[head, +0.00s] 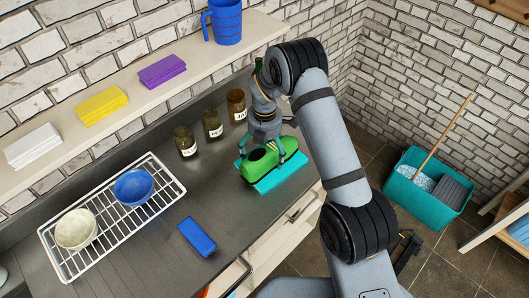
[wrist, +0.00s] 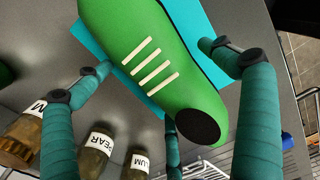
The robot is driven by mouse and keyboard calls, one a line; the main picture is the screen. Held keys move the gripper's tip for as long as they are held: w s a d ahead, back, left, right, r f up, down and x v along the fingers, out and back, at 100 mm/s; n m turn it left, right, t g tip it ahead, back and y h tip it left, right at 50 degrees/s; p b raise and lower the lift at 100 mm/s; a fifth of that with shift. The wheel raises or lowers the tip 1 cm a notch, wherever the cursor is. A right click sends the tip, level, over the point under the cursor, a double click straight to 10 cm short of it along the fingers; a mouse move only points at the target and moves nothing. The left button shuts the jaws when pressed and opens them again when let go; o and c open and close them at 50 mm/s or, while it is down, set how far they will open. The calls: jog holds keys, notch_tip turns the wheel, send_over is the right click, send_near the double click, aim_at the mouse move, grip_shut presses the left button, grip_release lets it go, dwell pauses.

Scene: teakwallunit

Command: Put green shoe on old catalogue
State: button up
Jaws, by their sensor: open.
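The green shoe (head: 259,163) has a dark opening; the wrist view shows its pale lace bars and dark round patch (wrist: 150,60). It lies over a flat cyan slab (head: 287,176), likely the old catalogue, near the counter's front edge. The slab also shows beneath the shoe in the wrist view (wrist: 190,18). The shoe appears to rest on it, though the contact is hidden. My gripper (head: 272,150) is low over the shoe. In the wrist view, its teal fingers (wrist: 155,68) are spread on both sides of the shoe, with visible gaps.
Several labelled brown jars (head: 213,124) stand behind the shoe. A white wire rack (head: 109,223) with two bowls is at left, and a blue block (head: 197,237) lies in front. A shelf (head: 200,75) runs above. Counter around the block is clear.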

aim_at(267, 148)
jog(key=shift+w+r, duration=0.1)
jog(key=shift+r, duration=0.4)
notch_tip(267, 148, up, 11)
jog(key=b, duration=0.2)
jog(key=shift+r+b, duration=0.1)
jog(key=shift+b, duration=0.25)
jog(key=f+p, duration=0.3)
jog(key=f, duration=0.9)
jog(key=shift+s, duration=0.2)
jog(key=r+b, duration=0.1)
jog(key=r, duration=0.1)
jog(key=r+b, duration=0.1)
jog(key=r, duration=0.1)
jog(key=shift+s+d+r, duration=0.15)
jog(key=shift+d, duration=0.05)
jog(key=shift+s+d+r, duration=0.15)
jog(key=shift+d+r, duration=0.05)
jog(key=shift+d, duration=0.05)
